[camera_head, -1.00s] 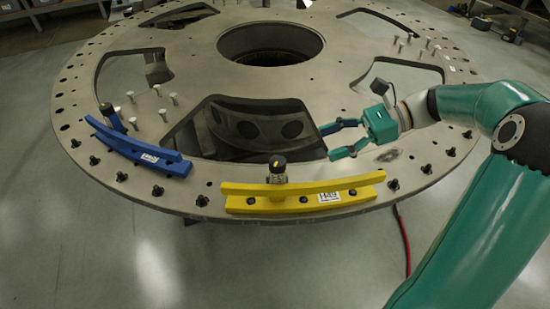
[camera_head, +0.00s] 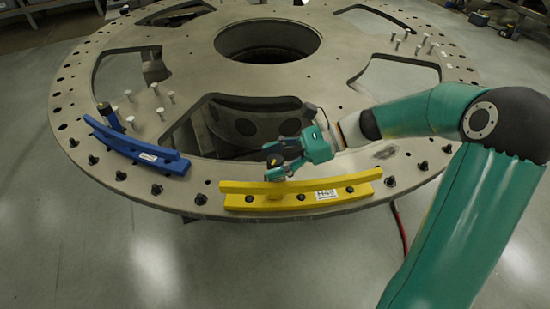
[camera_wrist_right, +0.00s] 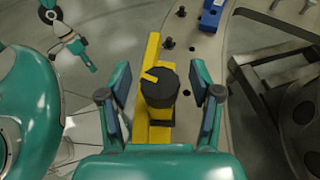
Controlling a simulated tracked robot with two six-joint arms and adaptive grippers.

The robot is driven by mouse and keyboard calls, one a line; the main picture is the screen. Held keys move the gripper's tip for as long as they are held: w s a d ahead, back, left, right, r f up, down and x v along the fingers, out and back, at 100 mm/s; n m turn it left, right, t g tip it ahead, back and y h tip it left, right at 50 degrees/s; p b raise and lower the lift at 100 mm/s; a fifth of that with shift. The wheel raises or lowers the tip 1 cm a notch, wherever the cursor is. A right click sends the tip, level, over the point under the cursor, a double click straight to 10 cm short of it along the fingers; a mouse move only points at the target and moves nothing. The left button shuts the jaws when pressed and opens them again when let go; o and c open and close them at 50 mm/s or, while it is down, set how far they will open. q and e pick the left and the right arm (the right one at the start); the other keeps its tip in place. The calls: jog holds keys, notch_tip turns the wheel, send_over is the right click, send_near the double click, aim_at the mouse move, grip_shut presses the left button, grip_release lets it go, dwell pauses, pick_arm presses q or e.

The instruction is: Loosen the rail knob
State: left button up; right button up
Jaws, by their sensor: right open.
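The yellow rail (camera_head: 235,187) lies on the near rim of the round metal plate. Its knob is black with a yellow pointer mark. The knob (camera_wrist_right: 160,93) shows from above in the right wrist view, but my right gripper mostly hides it in the head view. My right gripper (camera_head: 272,169) is open, its fingers on either side of the knob, with gaps visible on both sides in the wrist view. The left gripper (camera_wrist_right: 75,42) appears small at the upper left of the wrist view, away from the knob; its jaw state is unclear.
A blue rail (camera_head: 140,150) with its own knob (camera_head: 108,117) sits to the left on the plate. The plate (camera_head: 190,60) has large cutouts, a round central hole, upright pins and black bolts along its rim.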

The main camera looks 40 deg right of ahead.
jog(key=c, duration=1.2)
jog(key=shift+o, duration=0.2)
jog(key=n+g+p, duration=0.1)
jog(key=p, duration=0.1)
jog(key=n+g+y+p, duration=0.1)
jog(key=p, duration=0.1)
jog(key=shift+w+r+n+g, duration=0.1)
jog(key=shift+r+n+g, duration=0.25)
jog(key=shift+n+g, duration=0.05)
jog(key=shift+f+n+g+y+p, duration=0.25)
jog(key=shift+n+g+y+p, duration=0.2)
jog(key=shift+n+g, duration=0.55)
jog(key=o, duration=1.2)
jog(key=shift+f, duration=0.1)
jog(key=shift+c, duration=0.2)
